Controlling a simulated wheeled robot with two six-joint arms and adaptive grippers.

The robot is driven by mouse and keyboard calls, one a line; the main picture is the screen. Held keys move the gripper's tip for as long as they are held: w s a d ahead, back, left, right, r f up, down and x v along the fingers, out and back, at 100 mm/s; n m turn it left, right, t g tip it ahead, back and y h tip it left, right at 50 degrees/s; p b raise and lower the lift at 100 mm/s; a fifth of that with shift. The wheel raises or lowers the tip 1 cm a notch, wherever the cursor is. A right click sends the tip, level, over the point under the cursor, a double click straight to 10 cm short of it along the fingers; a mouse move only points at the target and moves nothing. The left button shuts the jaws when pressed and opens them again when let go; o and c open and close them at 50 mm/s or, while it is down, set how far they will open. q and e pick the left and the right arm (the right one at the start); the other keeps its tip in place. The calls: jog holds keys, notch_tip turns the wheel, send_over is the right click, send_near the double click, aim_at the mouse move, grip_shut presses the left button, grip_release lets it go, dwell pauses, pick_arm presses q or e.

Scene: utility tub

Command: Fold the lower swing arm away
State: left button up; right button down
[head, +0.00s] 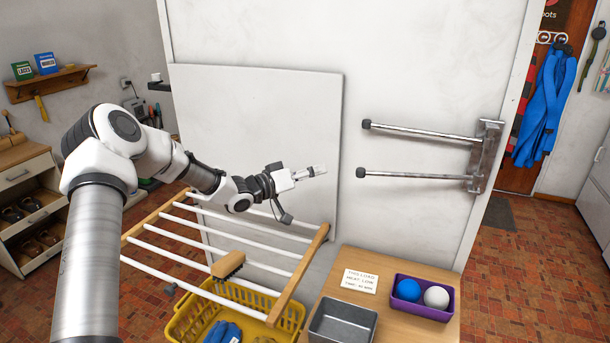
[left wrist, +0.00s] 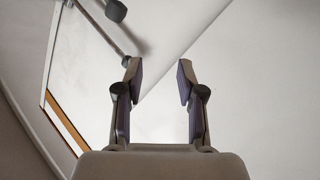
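The lower swing arm (head: 415,175) is a metal rod with a dark end cap, standing out to the left from a wall bracket (head: 485,157). The upper swing arm (head: 420,131) runs above it, also extended. My left gripper (head: 318,171) is left of the lower arm's cap, apart from it, at about the same height in the head view. In the left wrist view, my left gripper (left wrist: 160,75) has its fingers apart with nothing between them. A swing arm (left wrist: 98,28) shows there beyond the left finger; I cannot tell which one. My right gripper is not in view.
A wooden drying rack (head: 230,235) with white bars is below my left arm. Under it is a yellow basket (head: 285,315). A wooden table (head: 405,322) holds a grey tin (head: 343,318), a card (head: 360,281) and a purple tray (head: 440,311) with two balls. The wall around the swing arms is clear.

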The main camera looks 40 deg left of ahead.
pick_arm(q)
jog(key=v, duration=0.3)
jog(key=shift+s, duration=0.3)
jog(key=shift+a, duration=0.1)
jog(key=c, duration=0.5)
jog(key=shift+m, duration=0.5)
grip_shut()
notch_tip(320, 180, up, 5)
jog(key=a+m+t+y, duration=0.2)
jog(key=m+t+y, duration=0.1)
jog(key=t+y, duration=0.1)
jog(key=m+g+y+b, duration=0.2)
jog(key=m+y+b, duration=0.6)
jog(key=m, duration=0.5)
send_near(360, 176)
jog(key=shift+y, duration=0.7)
jog(key=p+x, duration=0.6)
jog(key=p, duration=0.1)
jog(key=shift+w+d, duration=0.15)
jog(key=shift+w, duration=0.3)
jog(key=shift+w+f, duration=0.1)
jog(key=shift+w, duration=0.15)
